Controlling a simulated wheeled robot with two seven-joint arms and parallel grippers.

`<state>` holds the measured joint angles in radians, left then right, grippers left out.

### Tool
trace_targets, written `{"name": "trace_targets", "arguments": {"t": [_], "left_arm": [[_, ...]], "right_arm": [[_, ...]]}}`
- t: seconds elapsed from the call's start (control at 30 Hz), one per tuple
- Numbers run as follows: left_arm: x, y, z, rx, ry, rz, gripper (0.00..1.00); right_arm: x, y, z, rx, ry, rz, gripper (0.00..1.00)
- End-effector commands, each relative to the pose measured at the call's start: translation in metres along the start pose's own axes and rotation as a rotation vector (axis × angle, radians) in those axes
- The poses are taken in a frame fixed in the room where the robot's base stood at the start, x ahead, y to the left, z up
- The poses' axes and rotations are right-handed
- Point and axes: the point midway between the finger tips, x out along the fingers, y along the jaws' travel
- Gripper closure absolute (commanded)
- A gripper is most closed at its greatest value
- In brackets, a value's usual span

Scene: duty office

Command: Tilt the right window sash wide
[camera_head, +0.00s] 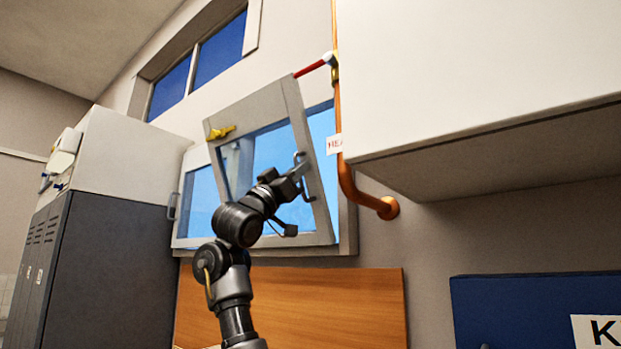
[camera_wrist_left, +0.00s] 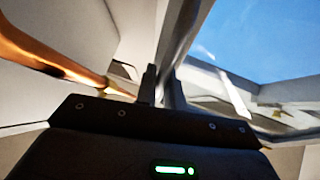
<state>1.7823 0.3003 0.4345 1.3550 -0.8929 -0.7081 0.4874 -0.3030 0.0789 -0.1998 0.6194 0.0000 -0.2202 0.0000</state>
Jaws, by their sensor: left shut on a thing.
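The right window sash (camera_head: 292,105) has a grey frame and blue glass. It is tilted, its top leaning into the room away from the wall while its bottom stays near the opening. A grey bar handle (camera_head: 303,187) is on its right stile, and a yellow catch (camera_head: 221,132) is near its top left corner. My left gripper (camera_head: 300,170) is shut on the handle, reaching up from below. In the left wrist view, the fingers (camera_wrist_left: 160,88) meet at the sash frame (camera_wrist_left: 185,45); the grip itself is mostly hidden. My right gripper is not in view.
A red lever (camera_head: 309,68) on the orange pipe (camera_head: 345,175) is close to the sash's top right corner. A white overhead cabinet (camera_head: 470,80) stands out at right. The left sash (camera_head: 187,242) and dark lockers (camera_head: 105,260) are at left. A wooden panel (camera_head: 340,300) is below.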

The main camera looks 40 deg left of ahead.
Motion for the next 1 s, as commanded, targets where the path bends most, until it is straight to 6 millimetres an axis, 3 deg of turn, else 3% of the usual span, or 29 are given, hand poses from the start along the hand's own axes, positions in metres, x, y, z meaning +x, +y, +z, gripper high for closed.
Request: {"name": "trace_targets", "arguments": {"t": [0.17,0.2,0.37,0.77,0.87,1.0], "left_arm": [[0.001,0.0,0.001,0.001,-0.003,0.0,1.0],[0.001,0.0,0.001,0.0,-0.003,0.0,0.88],[0.001,0.001,0.001,-0.001,-0.003,0.0,0.69],[0.001,0.001,0.001,-0.002,-0.002,0.001,0.69],[-0.007,0.001,0.002,0.0,-0.001,0.001,0.69],[-0.032,0.0,0.005,0.003,-0.001,-0.002,0.69]], "right_arm": [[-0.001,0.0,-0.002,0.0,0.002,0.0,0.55],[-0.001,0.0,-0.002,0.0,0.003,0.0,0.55],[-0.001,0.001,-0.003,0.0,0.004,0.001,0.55],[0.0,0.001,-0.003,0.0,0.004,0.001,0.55],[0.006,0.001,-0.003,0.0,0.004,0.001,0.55],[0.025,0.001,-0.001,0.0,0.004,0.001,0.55]]}}
